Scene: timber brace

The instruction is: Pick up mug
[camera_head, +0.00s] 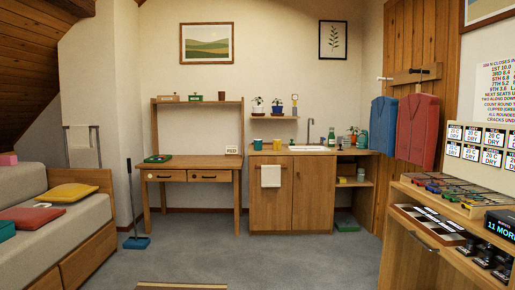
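Two mug-like cups stand upright on the left part of the wooden sink counter (314,152), at the back of the room. One is green-teal (257,144); the other, just right of it, is yellow-orange (277,144). They are small in view, so handles cannot be made out. A teal vessel (362,140) stands at the counter's right end; I cannot tell whether it is a mug or a jug. My gripper is not in view.
Grey carpet (245,260) is clear up to the sink cabinet (272,205). A desk (190,174) stands left of it. A sofa (60,225) fills the left side. A cluttered wooden unit (420,258) stands at right. A blue-headed floor tool (137,242) leans near the desk.

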